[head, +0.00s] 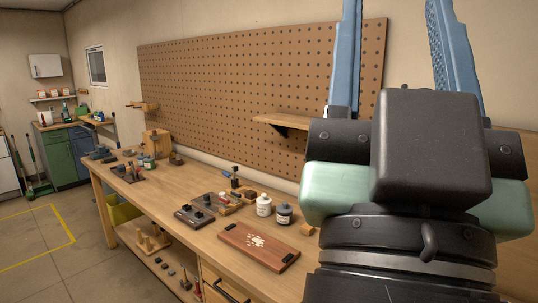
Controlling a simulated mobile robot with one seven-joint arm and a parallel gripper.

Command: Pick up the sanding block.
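My gripper (397,20) fills the right side of the head view, pointing up, with its two blue fingers wide apart and nothing seen between them. The fingertips run out of the top of the picture. I cannot tell for sure which thing is the sanding block. A small tan block (307,229) lies on the workbench (188,178) just left of my gripper's body, partly hidden by it. A small dark brown block (176,159) lies farther back on the bench, near the wall. My gripper is apart from both blocks.
A reddish-brown board (258,245) with white bits on it lies near the bench's front edge. A white bottle (264,205) and a dark jar (284,213) stand behind it. A pegboard (250,90) with a small shelf (290,121) hangs above. Open floor (50,270) lies left.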

